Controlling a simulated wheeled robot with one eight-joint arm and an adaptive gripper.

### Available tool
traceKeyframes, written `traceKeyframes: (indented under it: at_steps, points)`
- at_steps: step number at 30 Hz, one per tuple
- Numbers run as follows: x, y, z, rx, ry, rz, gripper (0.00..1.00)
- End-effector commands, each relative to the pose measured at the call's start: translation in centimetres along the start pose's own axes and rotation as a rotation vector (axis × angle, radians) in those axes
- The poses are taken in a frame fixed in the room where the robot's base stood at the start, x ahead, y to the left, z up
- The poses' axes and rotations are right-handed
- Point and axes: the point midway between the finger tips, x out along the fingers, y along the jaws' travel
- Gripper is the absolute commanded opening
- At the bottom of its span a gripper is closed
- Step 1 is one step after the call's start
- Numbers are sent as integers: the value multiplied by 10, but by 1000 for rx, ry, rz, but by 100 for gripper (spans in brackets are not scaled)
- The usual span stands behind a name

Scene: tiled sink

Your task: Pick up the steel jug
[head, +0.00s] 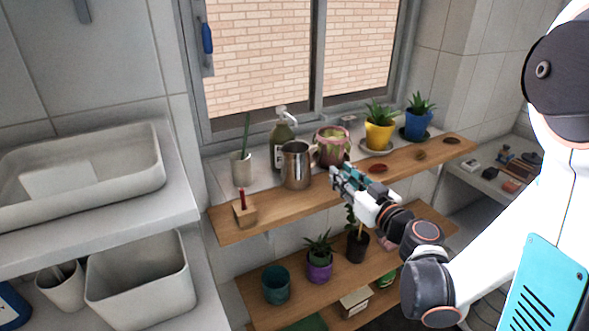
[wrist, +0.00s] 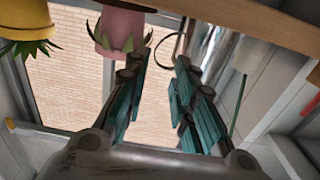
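The steel jug (head: 296,165) stands upright on the upper wooden shelf below the window, with its handle on the right side. My gripper (head: 347,184) is to the right of the jug and apart from it, near the shelf's front edge. In the wrist view, which looks upside down, my gripper (wrist: 161,95) has its fingers spread with nothing between them. The jug (wrist: 218,50) shows there behind the right finger, and its curved handle (wrist: 170,50) lies between the fingertips, farther away.
A pink and green pot (head: 332,147) stands right of the jug and a soap bottle (head: 281,145) behind it. A white cup (head: 241,168) and a wooden block with a red peg (head: 244,212) are to its left. The yellow pot (head: 379,134) is farther right.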

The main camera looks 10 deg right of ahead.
Motion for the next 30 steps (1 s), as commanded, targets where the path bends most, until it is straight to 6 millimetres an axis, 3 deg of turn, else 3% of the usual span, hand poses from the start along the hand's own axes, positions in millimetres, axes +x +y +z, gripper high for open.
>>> traceKeyframes:
  at_steps: [6, 14, 21, 30]
  points:
    - [38, -1, 1, 0, -1, -3, 24]
    - [56, -1, 0, 1, -1, -2, 24]
    - [90, -1, -1, 1, -1, -2, 24]
    - [102, -1, -3, 1, -1, -1, 24]
